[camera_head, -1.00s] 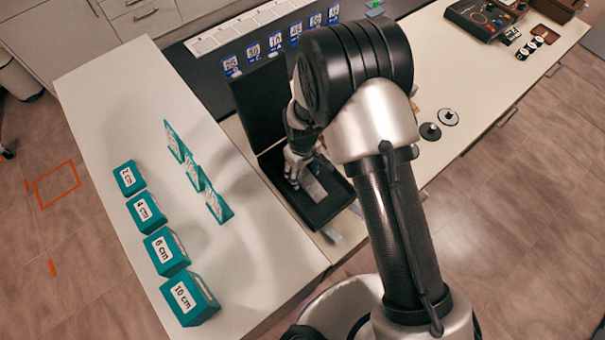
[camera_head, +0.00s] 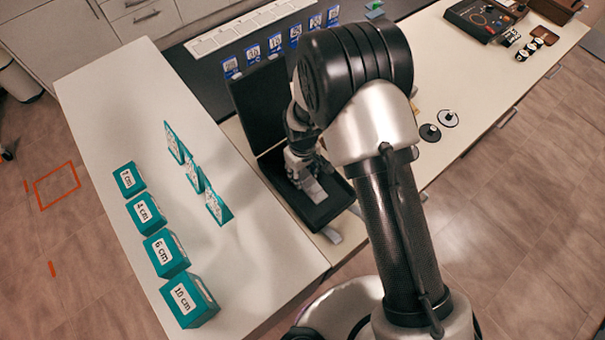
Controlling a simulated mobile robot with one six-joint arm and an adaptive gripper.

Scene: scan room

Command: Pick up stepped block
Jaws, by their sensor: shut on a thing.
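The stepped block (camera_head: 313,190) is a small grey metal piece inside an open black case (camera_head: 306,218) on the bench. My gripper (camera_head: 302,178) reaches down into the case and is shut on the block's upper end. The block's lower part shows below the fingers. My arm hides part of the case's right side, and I cannot tell whether the block touches the case floor.
The case's black lid (camera_head: 262,103) stands up behind it. Teal blocks labelled in centimetres, such as the 10 cm block (camera_head: 190,300), and teal upright plates (camera_head: 217,207) stand on the white table (camera_head: 110,90) at left. Dark discs (camera_head: 430,132) lie right of my arm.

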